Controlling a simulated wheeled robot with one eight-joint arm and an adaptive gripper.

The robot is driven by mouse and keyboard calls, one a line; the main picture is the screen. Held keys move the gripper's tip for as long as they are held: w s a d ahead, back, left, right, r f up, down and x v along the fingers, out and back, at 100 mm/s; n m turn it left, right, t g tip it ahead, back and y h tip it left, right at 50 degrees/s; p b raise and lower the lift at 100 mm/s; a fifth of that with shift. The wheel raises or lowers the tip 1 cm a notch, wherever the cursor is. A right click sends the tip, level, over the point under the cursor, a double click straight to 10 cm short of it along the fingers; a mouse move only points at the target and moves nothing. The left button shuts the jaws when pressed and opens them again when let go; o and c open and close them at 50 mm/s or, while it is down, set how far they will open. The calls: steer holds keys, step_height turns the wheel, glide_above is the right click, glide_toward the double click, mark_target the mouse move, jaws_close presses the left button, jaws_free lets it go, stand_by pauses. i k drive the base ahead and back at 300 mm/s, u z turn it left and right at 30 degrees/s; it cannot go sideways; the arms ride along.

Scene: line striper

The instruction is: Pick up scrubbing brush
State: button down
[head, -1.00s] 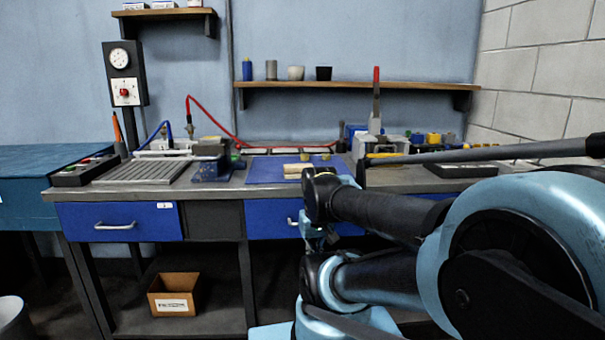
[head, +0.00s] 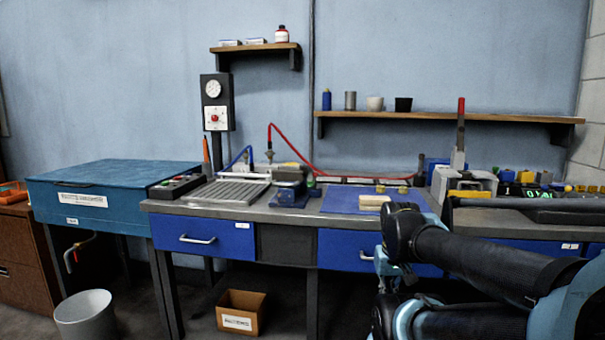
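A pale wooden block-like item (head: 373,201) lies on the blue mat (head: 340,202) on the workbench. It may be the scrubbing brush, but no bristles can be made out. My arm reaches in from the right, in front of the bench. The end of my arm, with my gripper (head: 388,268), points down below the bench-top edge, in front of the blue drawers. Its fingers are too small and hidden to read as open or shut. My gripper is apart from the wooden item.
A blue vise (head: 290,190) and a ribbed tray (head: 222,192) stand left of the mat. A grey lever press (head: 462,180) stands to its right. A cardboard box (head: 241,312) and a grey bin (head: 86,315) are low down at left. A shelf (head: 440,117) hangs above.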

mark_target(367, 203)
steer(key=z, duration=1.05)
steer(key=k, duration=1.35)
steer(key=u, duration=0.3)
steer(key=i, duration=1)
steer(key=z, duration=0.05)
